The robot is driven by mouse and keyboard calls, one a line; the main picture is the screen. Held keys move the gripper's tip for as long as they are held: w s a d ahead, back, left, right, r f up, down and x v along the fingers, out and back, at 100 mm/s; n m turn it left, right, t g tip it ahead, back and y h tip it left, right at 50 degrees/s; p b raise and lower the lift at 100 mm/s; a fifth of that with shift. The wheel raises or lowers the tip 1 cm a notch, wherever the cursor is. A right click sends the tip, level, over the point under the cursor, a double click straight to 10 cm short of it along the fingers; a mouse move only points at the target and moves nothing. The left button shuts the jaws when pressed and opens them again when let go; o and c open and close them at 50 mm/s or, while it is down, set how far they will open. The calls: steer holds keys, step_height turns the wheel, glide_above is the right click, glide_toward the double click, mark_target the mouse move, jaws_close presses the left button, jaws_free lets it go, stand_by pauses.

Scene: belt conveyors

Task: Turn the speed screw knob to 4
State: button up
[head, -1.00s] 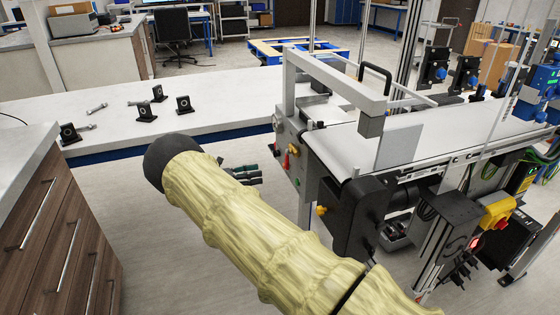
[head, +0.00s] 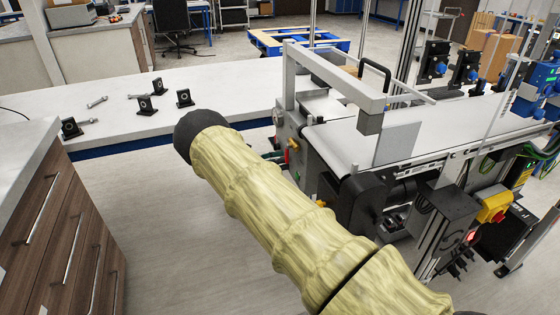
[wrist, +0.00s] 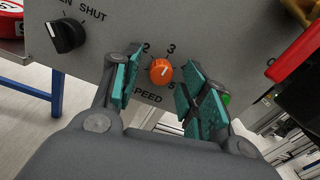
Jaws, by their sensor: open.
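The orange speed screw knob (wrist: 161,71) sits on a grey control panel (wrist: 205,20) in the wrist view. In the head view my yellow-sleeved arm hides most of the gripper and the knob.
A black OPEN/SHUT knob (wrist: 66,36) is left of the speed knob. A green button (wrist: 226,98) is close behind the right finger. A red part (wrist: 300,50) is at the right. In the head view, the conveyor (head: 350,125) is right of my arm; a white table (head: 220,100) stands behind.

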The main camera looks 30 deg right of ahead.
jaws_close()
steer(key=shift+f+b, duration=0.1)
steer(key=shift+b, duration=0.25)
steer(key=shift+m+b, duration=4.8)
steer(key=shift+m, duration=1)
